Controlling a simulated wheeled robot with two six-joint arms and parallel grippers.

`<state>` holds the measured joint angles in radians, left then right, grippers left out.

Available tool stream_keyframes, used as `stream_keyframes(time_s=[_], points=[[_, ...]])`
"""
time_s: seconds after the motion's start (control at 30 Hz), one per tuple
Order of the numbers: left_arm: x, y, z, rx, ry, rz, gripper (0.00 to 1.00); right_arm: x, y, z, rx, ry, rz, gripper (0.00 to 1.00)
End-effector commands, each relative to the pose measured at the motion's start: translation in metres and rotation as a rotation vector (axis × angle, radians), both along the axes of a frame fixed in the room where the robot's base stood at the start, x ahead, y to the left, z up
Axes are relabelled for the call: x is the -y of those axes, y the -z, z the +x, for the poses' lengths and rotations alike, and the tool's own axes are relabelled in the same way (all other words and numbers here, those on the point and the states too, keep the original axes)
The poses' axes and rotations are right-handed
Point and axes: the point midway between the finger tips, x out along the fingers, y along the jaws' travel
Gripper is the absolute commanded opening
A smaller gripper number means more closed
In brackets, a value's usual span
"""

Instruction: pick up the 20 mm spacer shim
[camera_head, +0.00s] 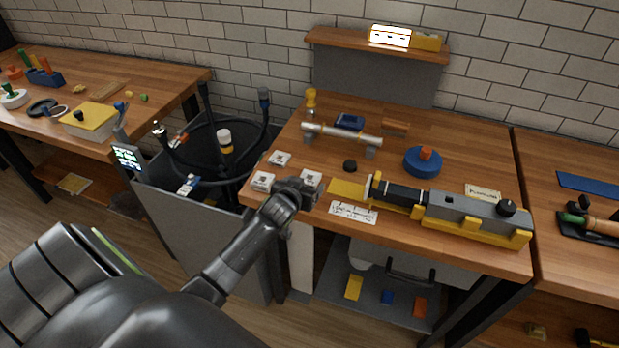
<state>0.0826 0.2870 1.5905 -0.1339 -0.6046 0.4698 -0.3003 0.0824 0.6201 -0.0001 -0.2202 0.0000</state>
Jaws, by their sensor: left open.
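Small whitish square pieces with dark marks lie at the left end of the middle wooden table: one at the back (279,158), one at the front left (262,181) and one just behind my gripper (311,177). They may be the spacer shims. Their marks are too small to read, so I cannot tell which is 20 mm. My left gripper (304,192) is open over the table's front edge, close in front of the right-hand piece and partly overlapping it in the picture. I cannot tell whether it touches. My right gripper is not in view.
A grey and yellow clamp device (460,215) lies along the table's front right. A paper label (354,212) is right of my gripper. A metal bar on supports (342,135), a black puck (350,166) and a blue round piece (422,162) stand behind. A dark bin (205,150) stands left.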

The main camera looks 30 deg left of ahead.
Motion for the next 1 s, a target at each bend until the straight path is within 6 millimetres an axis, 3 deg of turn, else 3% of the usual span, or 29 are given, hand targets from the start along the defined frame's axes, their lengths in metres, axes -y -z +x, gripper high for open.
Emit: stream_keyframes(time_s=[0.23, 0.6, 1.0], points=[[-0.007, 0.011, 0.021, -0.001, 0.000, 0.000, 0.77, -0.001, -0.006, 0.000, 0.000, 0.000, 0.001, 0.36], [-0.008, 0.014, 0.025, 0.000, 0.000, 0.000, 0.77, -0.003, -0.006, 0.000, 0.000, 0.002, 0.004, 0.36], [-0.008, 0.014, 0.025, 0.000, 0.001, 0.000, 0.29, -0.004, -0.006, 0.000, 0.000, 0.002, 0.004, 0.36]])
